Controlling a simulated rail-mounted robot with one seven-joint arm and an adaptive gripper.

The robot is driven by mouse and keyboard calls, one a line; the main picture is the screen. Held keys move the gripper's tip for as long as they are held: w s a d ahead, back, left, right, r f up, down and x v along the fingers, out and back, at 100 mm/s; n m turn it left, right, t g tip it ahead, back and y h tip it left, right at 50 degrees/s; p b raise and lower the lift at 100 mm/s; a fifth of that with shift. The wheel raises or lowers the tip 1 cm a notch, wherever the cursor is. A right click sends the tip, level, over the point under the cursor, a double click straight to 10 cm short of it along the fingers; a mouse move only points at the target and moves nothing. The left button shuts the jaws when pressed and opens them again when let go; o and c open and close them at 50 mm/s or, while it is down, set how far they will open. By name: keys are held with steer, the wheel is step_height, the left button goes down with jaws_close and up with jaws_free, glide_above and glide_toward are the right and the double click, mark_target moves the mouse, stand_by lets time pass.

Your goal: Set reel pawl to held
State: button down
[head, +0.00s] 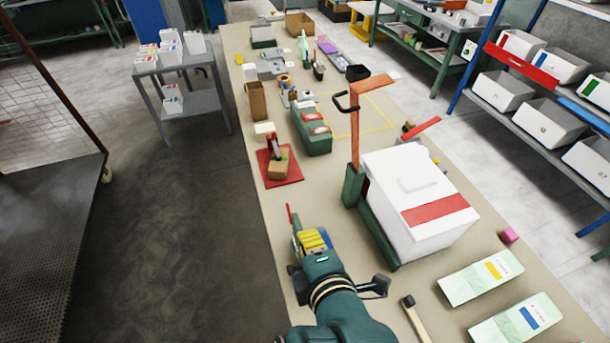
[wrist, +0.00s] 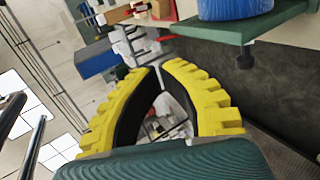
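My gripper (head: 312,240) is at the near left edge of the bench in the head view. In the wrist view its yellow ribbed fingers (wrist: 160,68) curve together with their tips almost meeting, and nothing shows held between them. Right by the gripper, a thin red lever (head: 290,214) stands up from a green part, mostly hidden behind the gripper. In the wrist view a blue round body (wrist: 235,8), perhaps the reel, sits on a green plate (wrist: 225,30) with a black knob (wrist: 245,57) below it. The fingers are apart from it. I cannot make out the pawl for certain.
A white box with a red band (head: 415,195) on a green press base (head: 370,225) stands right of the gripper, with an orange upright arm (head: 355,125). A mallet-like tool (head: 415,318) and foam packs (head: 481,277) lie nearby. The aisle floor (head: 210,240) is clear.

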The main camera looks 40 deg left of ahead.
mark_target(289, 214)
steer(key=shift+s+a+r, duration=0.3)
steer(key=shift+s+r, duration=0.2)
steer(key=shift+s, duration=0.1)
steer(key=x, duration=1.4)
steer(key=shift+s+p, duration=0.2)
steer(key=shift+p, duration=0.1)
steer(key=shift+w+r+g+p, duration=0.1)
steer(key=shift+g+p, duration=0.2)
steer(key=shift+p, duration=0.05)
